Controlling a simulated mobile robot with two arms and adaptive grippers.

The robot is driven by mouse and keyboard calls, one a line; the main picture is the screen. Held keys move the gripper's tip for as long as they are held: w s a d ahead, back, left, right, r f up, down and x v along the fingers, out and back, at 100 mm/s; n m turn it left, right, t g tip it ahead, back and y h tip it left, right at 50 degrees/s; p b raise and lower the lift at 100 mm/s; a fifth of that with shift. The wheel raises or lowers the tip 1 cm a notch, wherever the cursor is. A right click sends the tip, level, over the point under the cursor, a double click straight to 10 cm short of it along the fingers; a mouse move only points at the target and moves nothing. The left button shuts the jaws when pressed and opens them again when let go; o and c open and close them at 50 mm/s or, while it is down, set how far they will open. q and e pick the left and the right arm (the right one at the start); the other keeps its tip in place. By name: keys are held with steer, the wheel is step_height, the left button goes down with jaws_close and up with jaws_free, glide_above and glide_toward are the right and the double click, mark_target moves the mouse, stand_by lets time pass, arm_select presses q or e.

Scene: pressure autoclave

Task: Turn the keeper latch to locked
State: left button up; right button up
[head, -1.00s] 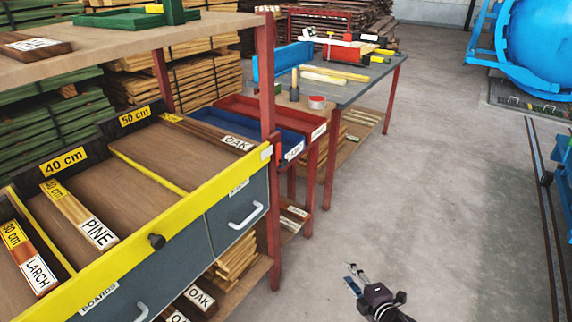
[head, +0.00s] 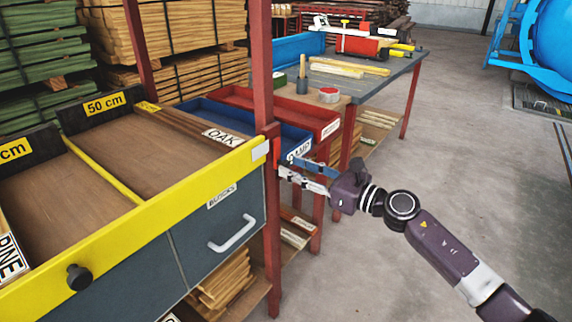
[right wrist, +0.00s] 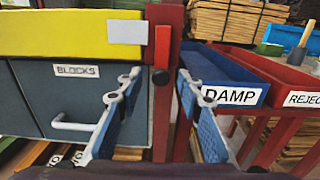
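The keeper latch appears to be a small upright red bar (right wrist: 162,47) with a black knob (right wrist: 160,77) at its lower end, on the red post beside the yellow rail's end. In the head view this spot is small, and I cannot make out the latch clearly. My right gripper (head: 285,165) reaches in from the right, its fingertips near the post. In the right wrist view its two blue-padded fingers (right wrist: 157,80) are apart, with the knob seen between them and nothing held. I cannot tell whether they touch the post. My left gripper is not in view.
The yellow rail (right wrist: 60,33) ends in a pale plate (right wrist: 128,31) left of the latch. A grey drawer (right wrist: 40,95) with a handle lies below. The blue DAMP tray (right wrist: 232,72) and red REJECT tray (right wrist: 285,75) stand to the right. Open floor (head: 470,140) lies beyond.

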mark_target(288, 165)
steer(key=shift+x, duration=1.7)
steer(key=shift+f, duration=0.1)
steer(key=shift+c, duration=0.3)
steer(key=shift+d, duration=0.1)
jaws_close()
